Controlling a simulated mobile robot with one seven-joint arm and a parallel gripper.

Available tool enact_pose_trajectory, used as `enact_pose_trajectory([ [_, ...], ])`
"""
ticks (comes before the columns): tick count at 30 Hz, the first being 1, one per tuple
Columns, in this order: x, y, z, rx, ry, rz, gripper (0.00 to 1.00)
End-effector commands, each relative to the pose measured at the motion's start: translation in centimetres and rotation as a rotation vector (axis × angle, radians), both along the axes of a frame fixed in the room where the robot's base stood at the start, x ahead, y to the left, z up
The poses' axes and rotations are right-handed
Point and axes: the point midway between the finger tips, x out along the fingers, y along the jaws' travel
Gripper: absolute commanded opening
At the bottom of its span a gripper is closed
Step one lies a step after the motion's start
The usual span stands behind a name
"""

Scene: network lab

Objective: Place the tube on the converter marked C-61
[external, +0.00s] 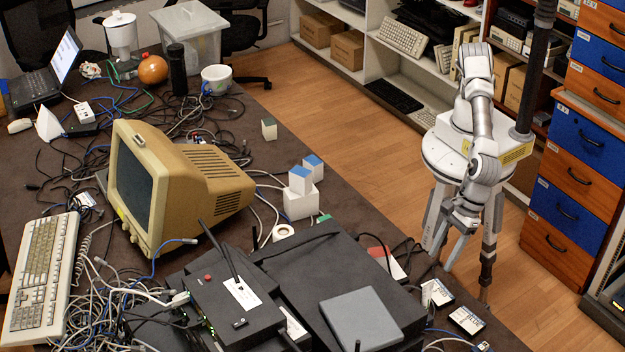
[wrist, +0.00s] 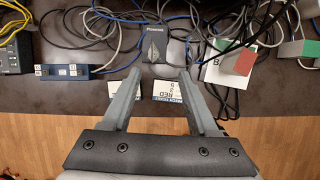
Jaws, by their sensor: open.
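My gripper (external: 448,250) hangs beside the right edge of the dark table in the external view. In the wrist view my gripper (wrist: 160,72) is open, with nothing between its fingers. Two printed cards, a left card (wrist: 121,88) and a right card (wrist: 168,87), lie at the table edge below the fingers. I cannot pick out the tube with certainty in either view. No C-61 marking is readable. A dark box with white lettering (wrist: 152,43) lies beyond the fingertips, and a blue device with ports (wrist: 62,71) lies to the left; I cannot tell whether either is the converter.
A red-topped block (wrist: 240,61) and a green-topped block (wrist: 297,48) stand at right among loose cables. A grey flat box (external: 362,320), beige monitor (external: 170,185) and white block (external: 300,203) crowd the table. Wooden floor (external: 365,165) is open beyond the table's right edge.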

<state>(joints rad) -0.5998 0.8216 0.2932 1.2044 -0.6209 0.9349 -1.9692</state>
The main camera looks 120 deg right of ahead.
Motion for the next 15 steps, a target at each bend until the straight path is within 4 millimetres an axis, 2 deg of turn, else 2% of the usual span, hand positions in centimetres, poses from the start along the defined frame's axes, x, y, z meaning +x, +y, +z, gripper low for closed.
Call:
enact_pose_trajectory([
  [4, 0.2, -4.8, 4.9, 0.083, -0.019, -0.223, 0.60],
  [8, -0.8, -10.4, 9.2, 0.181, -0.034, -0.491, 0.60],
  [15, -4.6, -20.6, 15.2, 0.380, -0.064, -0.998, 0.60],
])
